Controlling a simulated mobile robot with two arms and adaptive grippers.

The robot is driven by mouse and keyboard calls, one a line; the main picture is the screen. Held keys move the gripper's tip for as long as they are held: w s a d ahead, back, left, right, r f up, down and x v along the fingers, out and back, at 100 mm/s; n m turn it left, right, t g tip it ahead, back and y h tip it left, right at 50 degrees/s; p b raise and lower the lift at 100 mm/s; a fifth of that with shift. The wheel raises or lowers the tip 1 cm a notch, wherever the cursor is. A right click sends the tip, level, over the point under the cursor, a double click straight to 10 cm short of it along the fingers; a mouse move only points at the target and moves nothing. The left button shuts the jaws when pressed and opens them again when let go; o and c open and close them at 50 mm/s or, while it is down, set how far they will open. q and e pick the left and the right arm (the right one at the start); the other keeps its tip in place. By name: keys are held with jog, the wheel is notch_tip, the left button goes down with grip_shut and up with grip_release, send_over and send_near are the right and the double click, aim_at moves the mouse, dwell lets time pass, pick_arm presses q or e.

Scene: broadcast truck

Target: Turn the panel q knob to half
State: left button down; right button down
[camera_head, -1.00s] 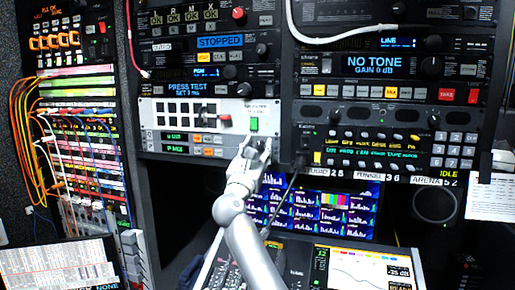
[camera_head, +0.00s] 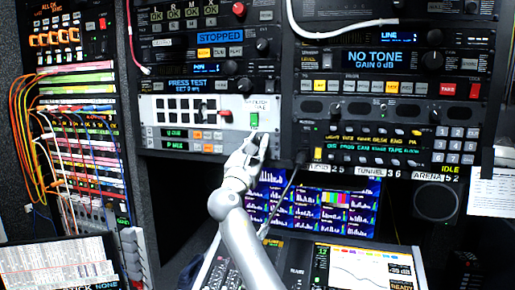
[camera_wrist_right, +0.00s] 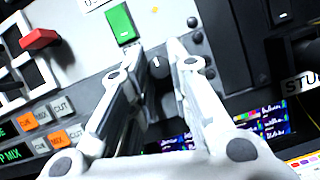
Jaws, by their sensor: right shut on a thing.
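A dark round knob (camera_wrist_right: 157,66) with a white pointer mark sits between the fingertips of my right gripper (camera_wrist_right: 155,60) in the right wrist view. The mark points close to upright in that picture. My right gripper also shows in the head view (camera_head: 255,137), at the lower right of the white switcher panel (camera_head: 150,131). Its fingers are shut on the knob, which they cover in the head view. No lettering that I can read beside the knob names it as the panel q knob. My left gripper is not in view.
A green button (camera_head: 254,119) sits just above the gripper, and a red lever handle (camera_head: 226,113) is to its left. Monitor screens (camera_head: 320,205) and a lower console (camera_head: 330,262) lie below. A dark cable (camera_head: 285,197) hangs right of the gripper.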

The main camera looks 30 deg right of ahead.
jog(key=c, duration=1.3)
grip_release()
jog(key=shift+c, duration=0.2)
jog(key=v, duration=1.2)
jog(key=shift+f, duration=0.15)
